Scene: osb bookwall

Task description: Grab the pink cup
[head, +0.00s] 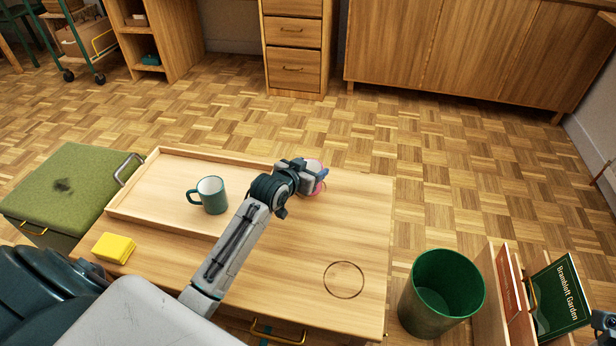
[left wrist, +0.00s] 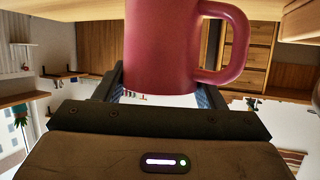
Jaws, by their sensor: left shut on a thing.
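The pink cup (head: 320,167) is at the far edge of the wooden table, mostly hidden behind my left gripper (head: 305,178) in the head view. In the left wrist view the pink cup (left wrist: 165,50) fills the middle, with its handle out to the right. The left fingers (left wrist: 160,95) are shut on it, one on each side. I cannot tell whether the cup touches the tabletop. My right gripper (head: 604,324) shows only partly at the bottom right edge, and its jaws cannot be made out.
A teal mug (head: 212,194) stands in a wooden tray (head: 150,212) left of my left arm. Yellow notes (head: 114,247) lie at the front left. A ring mark (head: 344,280) is on the bare right tabletop. A green bin (head: 440,296) stands right of the table.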

